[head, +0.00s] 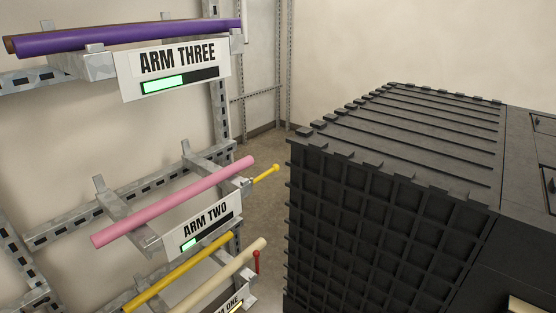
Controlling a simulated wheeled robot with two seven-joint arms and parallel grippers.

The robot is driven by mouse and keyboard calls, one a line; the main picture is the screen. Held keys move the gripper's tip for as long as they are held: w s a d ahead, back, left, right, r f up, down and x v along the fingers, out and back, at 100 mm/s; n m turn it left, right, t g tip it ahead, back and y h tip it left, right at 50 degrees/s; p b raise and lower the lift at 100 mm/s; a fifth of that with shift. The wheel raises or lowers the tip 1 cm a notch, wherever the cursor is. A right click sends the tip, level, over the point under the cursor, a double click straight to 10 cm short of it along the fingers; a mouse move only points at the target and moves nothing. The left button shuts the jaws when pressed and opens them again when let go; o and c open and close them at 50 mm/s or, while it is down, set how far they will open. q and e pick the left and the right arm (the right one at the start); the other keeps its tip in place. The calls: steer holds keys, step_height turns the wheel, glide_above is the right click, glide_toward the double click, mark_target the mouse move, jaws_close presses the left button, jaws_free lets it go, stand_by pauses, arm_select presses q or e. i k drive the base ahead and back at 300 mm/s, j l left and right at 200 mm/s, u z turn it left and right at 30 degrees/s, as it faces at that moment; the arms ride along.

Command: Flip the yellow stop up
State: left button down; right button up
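The yellow stop (264,174) is a thin yellow lever with a rounded knob at its outer end. It is at the right end of the rack arm labelled ARM TWO (202,223), close to the right end of the pink pipe (170,202). It sticks out to the right and slants slightly upward in the picture. Neither of my grippers is in the head view.
A purple pipe (130,38) rests on ARM THREE (178,68) above. Yellow (180,272) and cream (215,275) pipes lie below, with a red stop (257,262) standing upright. A large black ribbed crate (385,225) fills the right. A narrow floor gap (270,215) separates it from the rack.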

mark_target(276, 168)
steer(key=i+l, duration=0.35)
steer(key=i+l+u, duration=0.1)
steer(key=i+l, duration=0.2)
steer(key=i, duration=0.3)
